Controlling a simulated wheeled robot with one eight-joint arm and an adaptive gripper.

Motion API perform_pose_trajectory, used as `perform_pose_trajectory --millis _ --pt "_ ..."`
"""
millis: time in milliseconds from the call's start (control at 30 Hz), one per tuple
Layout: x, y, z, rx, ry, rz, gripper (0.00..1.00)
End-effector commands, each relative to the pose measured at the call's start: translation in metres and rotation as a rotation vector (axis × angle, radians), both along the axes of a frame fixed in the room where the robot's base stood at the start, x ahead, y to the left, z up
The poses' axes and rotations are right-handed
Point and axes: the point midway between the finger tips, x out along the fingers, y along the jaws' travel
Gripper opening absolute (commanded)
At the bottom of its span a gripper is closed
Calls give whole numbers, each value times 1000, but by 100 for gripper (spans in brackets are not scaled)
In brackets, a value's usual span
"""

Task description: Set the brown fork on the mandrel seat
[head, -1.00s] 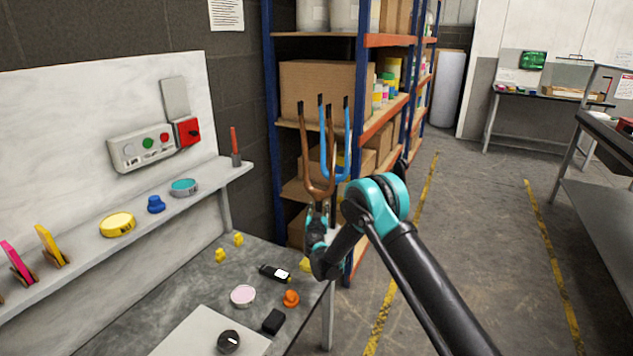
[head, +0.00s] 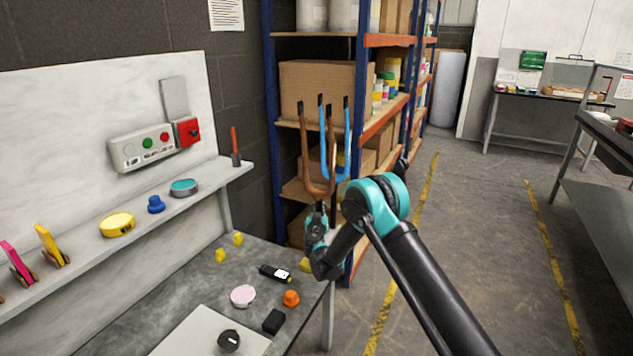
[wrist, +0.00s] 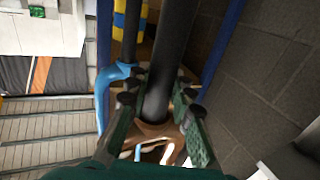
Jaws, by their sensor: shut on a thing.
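The brown fork (head: 317,180) stands nearly upright with its two dark-tipped legs pointing up, in front of the shelving. My gripper (head: 319,222) is shut on it at its lower end. In the wrist view my gripper (wrist: 158,105) has its fingers on either side of a dark tube, with the brown fork's crown (wrist: 155,130) just below. A blue fork (head: 342,150) stands right behind it; its lower part is hidden in the head view. It also shows at the left in the wrist view (wrist: 108,85). I cannot make out the mandrel seat for certain.
A grey table (head: 185,285) at lower left holds small parts, including an orange knob (head: 291,298) and a black block (head: 273,321). A ledge (head: 140,232) above it carries coloured parts. Shelving (head: 362,110) stands behind. The floor (head: 470,230) at right is open.

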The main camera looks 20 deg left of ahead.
Motion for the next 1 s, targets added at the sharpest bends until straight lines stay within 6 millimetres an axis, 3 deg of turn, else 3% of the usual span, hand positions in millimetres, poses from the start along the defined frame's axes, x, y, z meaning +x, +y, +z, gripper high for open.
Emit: perform_pose_trajectory --millis 1000 --pt "0 0 26 0 0 0 0"
